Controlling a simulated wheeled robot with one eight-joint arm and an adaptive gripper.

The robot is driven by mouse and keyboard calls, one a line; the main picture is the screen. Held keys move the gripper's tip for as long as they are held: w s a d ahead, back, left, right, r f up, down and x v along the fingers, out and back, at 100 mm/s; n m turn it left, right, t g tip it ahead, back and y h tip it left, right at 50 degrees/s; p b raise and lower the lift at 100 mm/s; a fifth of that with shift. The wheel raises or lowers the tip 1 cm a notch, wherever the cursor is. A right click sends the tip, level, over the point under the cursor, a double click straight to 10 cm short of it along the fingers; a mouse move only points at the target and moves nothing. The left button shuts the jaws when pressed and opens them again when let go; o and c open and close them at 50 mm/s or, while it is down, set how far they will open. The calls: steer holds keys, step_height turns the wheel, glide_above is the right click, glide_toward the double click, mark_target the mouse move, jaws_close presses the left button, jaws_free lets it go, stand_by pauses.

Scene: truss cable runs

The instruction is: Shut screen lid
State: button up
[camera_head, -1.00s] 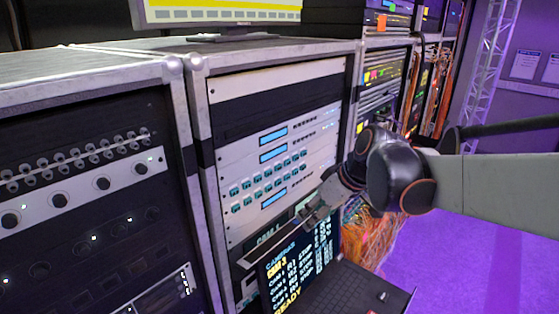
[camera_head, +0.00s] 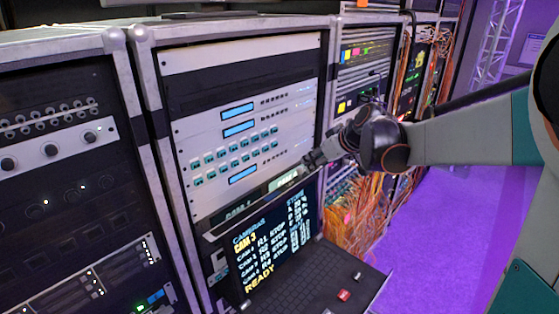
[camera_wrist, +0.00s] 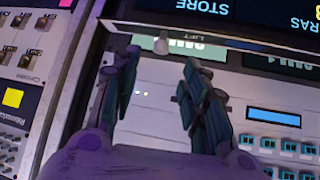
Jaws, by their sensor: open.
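The screen lid (camera_head: 272,240) stands raised at the back of a pull-out keyboard tray (camera_head: 325,285) low in the middle rack. It is lit with camera text and leans back. In the wrist view, the screen (camera_wrist: 205,8) shows at the top edge. My gripper (camera_head: 310,163) is just above the lid's top right corner, in front of the rack face. In the wrist view, my gripper (camera_wrist: 160,60) has its two fingers apart, with nothing held. A small pale knob (camera_wrist: 162,43) and a green label (camera_wrist: 195,47) marked LIFT lie near the fingertips. I cannot tell whether they touch.
White rack units (camera_head: 235,150) with blue displays fill the rack above the screen. Orange cables (camera_head: 355,210) hang close to the right of it. A dark rack (camera_head: 75,190) stands at left. Purple floor (camera_head: 440,230) is open at right.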

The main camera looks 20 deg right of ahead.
mark_target(302, 169)
steer(key=x, duration=0.8)
steer(key=shift+w+a+f, duration=0.15)
steer(key=shift+w+f, duration=0.1)
jaws_close()
